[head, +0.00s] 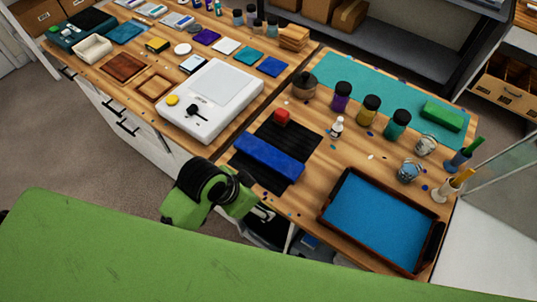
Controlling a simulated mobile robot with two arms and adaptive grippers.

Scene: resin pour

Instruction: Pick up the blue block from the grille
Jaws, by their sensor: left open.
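The blue block (269,156) is a long bar lying on the near part of the black grille (298,138), on the wooden worktop. My left gripper (240,194) is open, in front of the worktop's near edge. It is lower left of the blue block and apart from it. Its fingers are small and partly hidden by my own wrist. My right gripper is not in view.
A tray with a blue inside (325,207) stands to the right. A white scale-like device (212,98) stands to the left. Several dark-lidded jars, including a purple one (341,98), stand behind.

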